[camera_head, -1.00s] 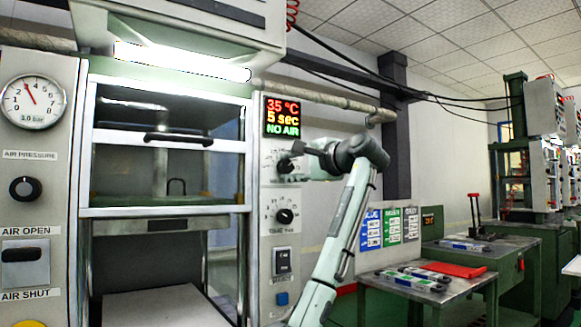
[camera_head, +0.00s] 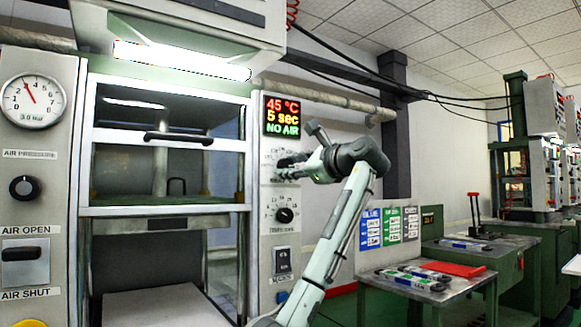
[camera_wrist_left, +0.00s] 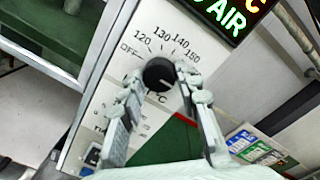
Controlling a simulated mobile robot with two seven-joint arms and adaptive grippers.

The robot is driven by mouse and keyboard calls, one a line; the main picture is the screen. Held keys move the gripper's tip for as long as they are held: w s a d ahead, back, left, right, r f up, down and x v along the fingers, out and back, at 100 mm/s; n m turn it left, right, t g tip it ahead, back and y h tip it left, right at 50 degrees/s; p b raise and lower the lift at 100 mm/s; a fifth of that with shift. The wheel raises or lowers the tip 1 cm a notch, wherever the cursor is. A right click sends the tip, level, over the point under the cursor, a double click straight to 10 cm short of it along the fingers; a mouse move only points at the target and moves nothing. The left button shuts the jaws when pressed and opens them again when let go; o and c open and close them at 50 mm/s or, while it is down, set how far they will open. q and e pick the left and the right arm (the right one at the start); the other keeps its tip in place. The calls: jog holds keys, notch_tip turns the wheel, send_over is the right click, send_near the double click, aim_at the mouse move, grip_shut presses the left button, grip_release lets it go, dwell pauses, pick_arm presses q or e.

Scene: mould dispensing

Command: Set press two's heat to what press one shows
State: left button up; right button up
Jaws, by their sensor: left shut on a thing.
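My left gripper (camera_head: 297,166) is at the upper dial on the right-hand panel of the press in front of me. In the left wrist view its fingers (camera_wrist_left: 158,78) are shut on the black heat knob (camera_wrist_left: 157,70), one on each side. The scale around the knob shows OFF, 120, 130, 140, 150 and °C; I cannot tell where its pointer stands. The display (camera_head: 283,116) above reads 45 °C, 5 sec, NO AIR. The time knob (camera_head: 285,215) is below the gripper. My right gripper is out of view. No label tells which press this is.
A pressure gauge (camera_head: 33,101), an air knob (camera_head: 25,188) and a lever switch (camera_head: 26,264) are on the left panel. A rocker switch (camera_head: 283,261) is low on the right panel. A table (camera_head: 373,290) with moulds stands at the right, with further presses (camera_head: 548,175) beyond.

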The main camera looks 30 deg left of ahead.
pick_arm(q)
jog(key=shift+f, duration=0.1)
dwell(0.5)
jog(key=o, duration=1.2)
jog(key=shift+c, duration=0.2)
jog(key=shift+d, duration=0.1)
jog(key=v, duration=1.1)
jog(key=shift+s+d, duration=0.15)
jog(key=shift+d, duration=0.25)
